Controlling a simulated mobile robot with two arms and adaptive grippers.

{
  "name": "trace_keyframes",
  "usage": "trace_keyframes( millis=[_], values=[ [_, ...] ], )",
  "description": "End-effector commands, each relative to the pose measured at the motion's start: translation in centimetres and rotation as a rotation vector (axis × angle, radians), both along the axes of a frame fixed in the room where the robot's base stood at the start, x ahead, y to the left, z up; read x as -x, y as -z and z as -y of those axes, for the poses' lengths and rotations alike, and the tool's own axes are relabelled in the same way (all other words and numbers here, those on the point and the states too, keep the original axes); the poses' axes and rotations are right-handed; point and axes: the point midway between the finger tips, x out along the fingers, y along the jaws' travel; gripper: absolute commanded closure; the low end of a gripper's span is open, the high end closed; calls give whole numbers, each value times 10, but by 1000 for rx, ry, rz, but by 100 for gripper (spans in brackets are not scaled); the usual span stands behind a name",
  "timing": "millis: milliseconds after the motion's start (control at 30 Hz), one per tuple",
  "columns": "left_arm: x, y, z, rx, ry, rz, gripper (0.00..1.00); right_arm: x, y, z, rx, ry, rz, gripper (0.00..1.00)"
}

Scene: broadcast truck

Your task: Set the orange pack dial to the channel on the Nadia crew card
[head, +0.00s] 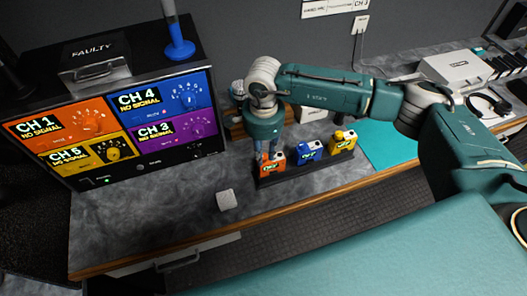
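An orange pack (271,165) stands at the left end of a dark holder (315,167), with a small lit green display whose text is too small to read. A blue pack (308,151) and a yellow pack (343,141) stand to its right in the same holder. My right gripper (268,150) points down at the orange pack from behind and above. Its fingers are mostly hidden, so I cannot tell if they touch it. The orange pack's dial is not clear. A white card (334,6) on the back wall shows "CH 3"; its name is unreadable. My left gripper is out of view.
A receiver rack (130,178) with four coloured channel panels stands at left, a box marked "FAULTY" (95,61) and a blue stick-like device (179,45) on top. A small white square (226,199) lies on the counter. Headphones (487,104) lie at right beside a teal mat (385,140).

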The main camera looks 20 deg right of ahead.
Motion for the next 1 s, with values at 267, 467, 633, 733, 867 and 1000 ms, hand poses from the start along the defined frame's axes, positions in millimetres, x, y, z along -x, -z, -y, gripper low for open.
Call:
trace_keyframes(
  millis=[267, 467, 633, 733, 867, 1000],
  values=[
    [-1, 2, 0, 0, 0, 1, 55, 0, 0, 0, 0, 5, 1, 100],
    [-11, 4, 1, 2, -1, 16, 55, -1, 0, 0, -1, 29, 2, 100],
    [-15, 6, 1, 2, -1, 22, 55, -1, 0, 0, -1, 47, 2, 100],
    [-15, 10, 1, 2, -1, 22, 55, -1, 0, 0, -2, 63, 3, 100],
    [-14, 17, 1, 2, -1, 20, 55, -1, 1, 0, -1, 100, 3, 100],
    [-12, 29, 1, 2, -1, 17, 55, -1, 3, 0, -1, 169, 4, 100]
  ],
)
